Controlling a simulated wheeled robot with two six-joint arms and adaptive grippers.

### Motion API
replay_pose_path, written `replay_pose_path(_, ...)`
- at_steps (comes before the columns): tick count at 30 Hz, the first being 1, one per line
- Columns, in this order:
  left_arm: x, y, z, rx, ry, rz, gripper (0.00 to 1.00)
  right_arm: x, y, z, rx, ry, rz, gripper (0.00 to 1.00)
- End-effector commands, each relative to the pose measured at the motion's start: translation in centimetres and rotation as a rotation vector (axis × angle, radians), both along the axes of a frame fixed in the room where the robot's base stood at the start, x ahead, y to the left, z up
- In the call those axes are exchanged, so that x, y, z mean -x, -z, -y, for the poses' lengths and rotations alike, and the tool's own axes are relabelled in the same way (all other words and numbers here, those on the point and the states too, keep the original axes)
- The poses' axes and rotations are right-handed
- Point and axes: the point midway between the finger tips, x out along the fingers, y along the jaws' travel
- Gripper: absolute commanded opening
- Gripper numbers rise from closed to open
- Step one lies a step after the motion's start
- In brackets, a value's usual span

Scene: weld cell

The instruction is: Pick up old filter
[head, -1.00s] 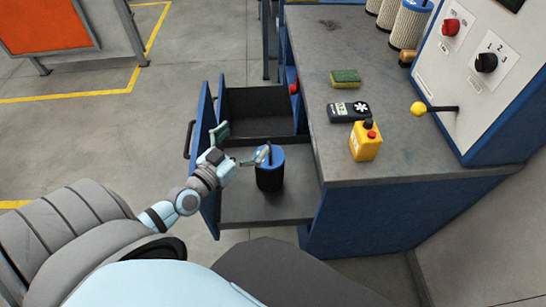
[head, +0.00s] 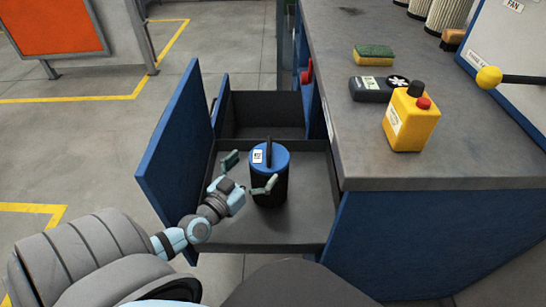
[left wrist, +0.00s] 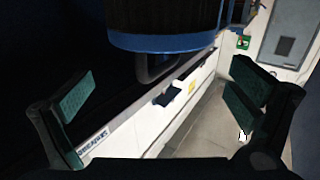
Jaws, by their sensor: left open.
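The filter (head: 270,183), a black cylinder with a blue lid, a white label and a dark handle on top, stands upright in the open drawer (head: 231,229). In the left wrist view, the dark filter (left wrist: 163,20) with its blue rim and handle fills the top middle. My left gripper (head: 248,173) is open beside the filter's left side, with one finger overlapping its front in the head view. In the left wrist view, my gripper's fingers (left wrist: 165,97) are wide apart with nothing between them; I cannot tell if either touches the filter. My right gripper is out of view.
The drawer's blue front panel (head: 172,150) rises left of my gripper. Another open drawer (head: 262,112) lies behind.

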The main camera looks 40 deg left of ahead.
Motion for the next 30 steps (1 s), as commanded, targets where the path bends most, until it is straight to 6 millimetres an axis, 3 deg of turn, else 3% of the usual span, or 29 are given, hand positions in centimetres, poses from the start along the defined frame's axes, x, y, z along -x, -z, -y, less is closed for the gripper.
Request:
replay_pose_path(1, 0.1, 3.9, -0.1, -0.001, -0.002, 0.0, 1.0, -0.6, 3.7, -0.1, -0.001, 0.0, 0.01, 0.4)
replay_pose_path(5, 0.2, 6.5, -0.2, 0.0, -0.005, 0.0, 1.0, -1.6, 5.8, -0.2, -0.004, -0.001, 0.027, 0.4)
replay_pose_path(8, -0.6, 6.8, -0.3, 0.001, -0.006, 0.001, 1.0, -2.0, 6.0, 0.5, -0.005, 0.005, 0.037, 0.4)
replay_pose_path(19, -6.9, 6.7, -0.5, 0.002, -0.004, 0.002, 1.0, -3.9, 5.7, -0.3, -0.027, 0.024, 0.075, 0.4)
replay_pose_path(26, -7.5, 6.6, -0.4, 0.0, -0.001, 0.0, 1.0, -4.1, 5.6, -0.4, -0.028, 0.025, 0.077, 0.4)
replay_pose_path(30, -7.5, 6.6, -0.4, 0.0, -0.001, 0.0, 0.81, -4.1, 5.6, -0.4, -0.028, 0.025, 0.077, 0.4)
